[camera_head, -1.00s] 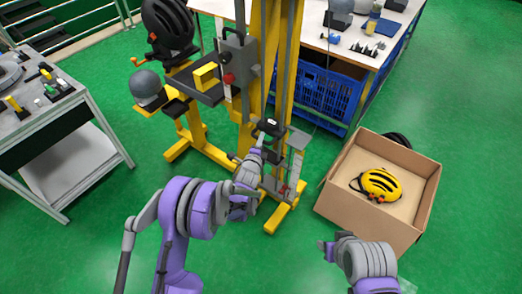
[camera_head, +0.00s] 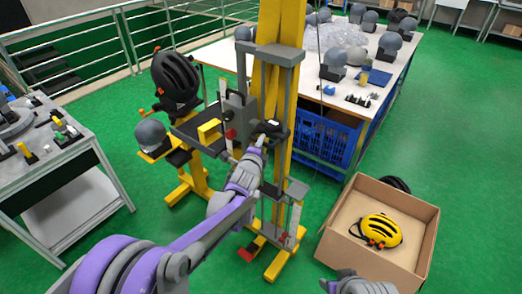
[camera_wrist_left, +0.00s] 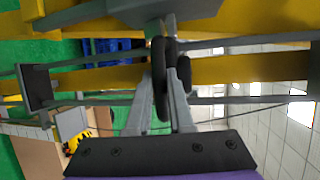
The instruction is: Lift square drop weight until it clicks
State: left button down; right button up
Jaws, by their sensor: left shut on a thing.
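The drop weight (camera_head: 271,128) is a dark block with a handle, on the vertical rails of the yellow drop tower (camera_head: 270,88). It is at about the height of the grey box on the tower. My left gripper (camera_head: 262,142) reaches up to it from below left and is shut on its handle. In the left wrist view the black ring-shaped handle (camera_wrist_left: 160,85) is between the fingers of my left gripper (camera_wrist_left: 165,95), below a grey block (camera_wrist_left: 165,10). My right gripper (camera_head: 335,284) shows only partly at the bottom edge; its fingers are unclear.
A grey headform (camera_head: 150,134) and a black helmet (camera_head: 175,77) are left of the tower. A cardboard box (camera_head: 418,255) with a yellow helmet (camera_head: 376,230) stands at right. A grey cart (camera_head: 95,160) is at left, a workbench (camera_head: 385,82) behind.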

pick_arm(q)
jog(key=shift+r, duration=0.4)
jog(key=c, duration=0.8)
grip_release()
jog(key=shift+w+f, duration=0.1)
jog(key=shift+w, duration=0.05)
jog(key=v, duration=1.1)
jog(key=shift+f, duration=0.15)
